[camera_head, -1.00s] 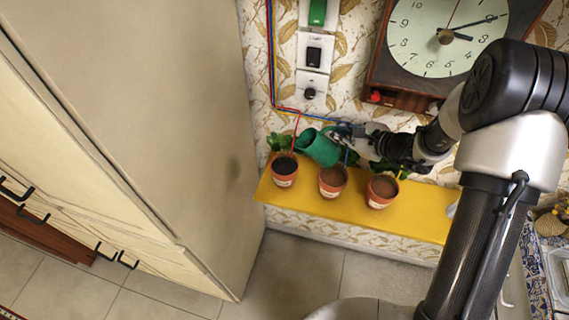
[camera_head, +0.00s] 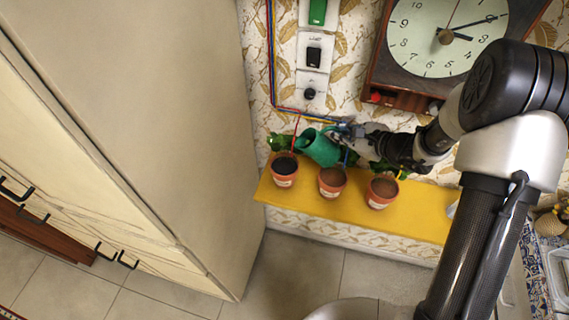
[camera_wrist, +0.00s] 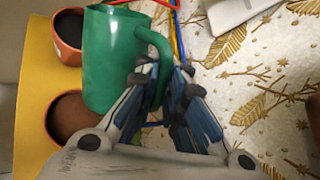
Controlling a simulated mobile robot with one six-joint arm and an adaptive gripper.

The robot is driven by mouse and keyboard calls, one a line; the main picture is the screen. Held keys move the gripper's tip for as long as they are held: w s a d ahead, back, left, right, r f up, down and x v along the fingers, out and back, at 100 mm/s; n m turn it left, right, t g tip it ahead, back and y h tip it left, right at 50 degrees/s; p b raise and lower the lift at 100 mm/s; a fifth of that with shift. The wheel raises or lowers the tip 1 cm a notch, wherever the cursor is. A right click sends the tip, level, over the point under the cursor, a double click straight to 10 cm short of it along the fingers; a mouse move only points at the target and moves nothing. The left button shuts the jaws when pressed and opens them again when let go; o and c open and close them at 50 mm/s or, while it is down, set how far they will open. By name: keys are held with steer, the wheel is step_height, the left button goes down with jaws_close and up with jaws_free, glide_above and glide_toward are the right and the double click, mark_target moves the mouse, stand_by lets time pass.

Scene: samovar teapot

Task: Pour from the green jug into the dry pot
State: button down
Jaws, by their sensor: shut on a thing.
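The green jug (camera_head: 322,149) is held tilted above the yellow shelf, its mouth toward the left in the head view. It also shows in the wrist view (camera_wrist: 108,60). My gripper (camera_head: 347,131) is shut on the jug's handle; its fingers show in the wrist view (camera_wrist: 162,85). The left pot (camera_head: 285,181) has very dark soil and stands below and left of the jug's mouth. The middle pot (camera_head: 332,191) and the right pot (camera_head: 381,203) have lighter brown soil. No stream of water can be made out.
The yellow shelf (camera_head: 420,220) carries the pots along the patterned wall. Green leaves (camera_head: 281,142) show behind the pots. Switches (camera_head: 314,52), thin coloured cables and a clock (camera_head: 445,35) are on the wall above. A tall beige cabinet (camera_head: 170,130) stands close on the left.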

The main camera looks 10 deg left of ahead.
steer(key=shift+d, duration=0.1)
steer(key=w+d+f+m+t+y+b, duration=0.1)
steer(key=w+d+f+m+y+b, duration=0.1)
steer(key=d+f+m+y+b, duration=0.3)
steer(key=d+b, duration=0.1)
steer(key=b, duration=0.3)
steer(key=shift+w+t+y, duration=0.3)
steer(key=shift+t+y, duration=0.1)
steer(key=shift+d, duration=0.1)
stand_by(0.9)
